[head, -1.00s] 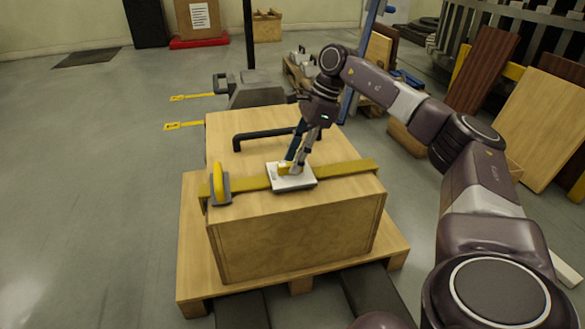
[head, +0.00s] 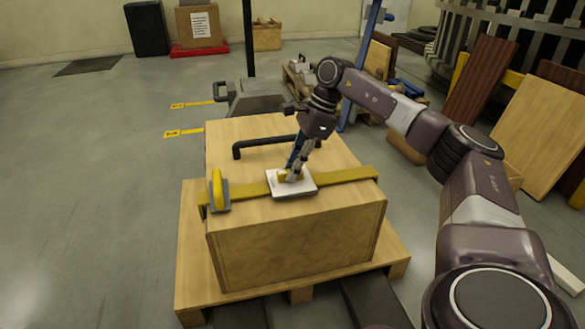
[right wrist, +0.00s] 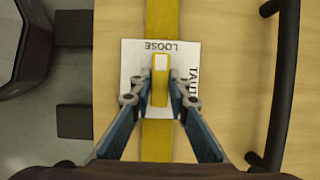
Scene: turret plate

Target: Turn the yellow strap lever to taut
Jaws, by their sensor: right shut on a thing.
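The yellow strap lever (right wrist: 160,66) sits on a white plate (right wrist: 132,58) on the crate's yellow strap. The plate reads LOOSE at the top and TAUT at the right in the right wrist view. The lever's pale tip points toward LOOSE and lies in line with the strap. My right gripper (right wrist: 161,93) is shut on the lever, one finger on each side. In the head view, my right gripper (head: 293,174) reaches down to the plate (head: 308,185) and partly covers the lever (head: 282,177). My left gripper is not in view.
The strap (head: 345,177) crosses a wooden crate (head: 290,245) on a pallet (head: 190,275). A black bar handle (head: 262,140) stands behind the plate. A yellow and grey fitting (head: 218,192) sits at the strap's left. Open floor lies left.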

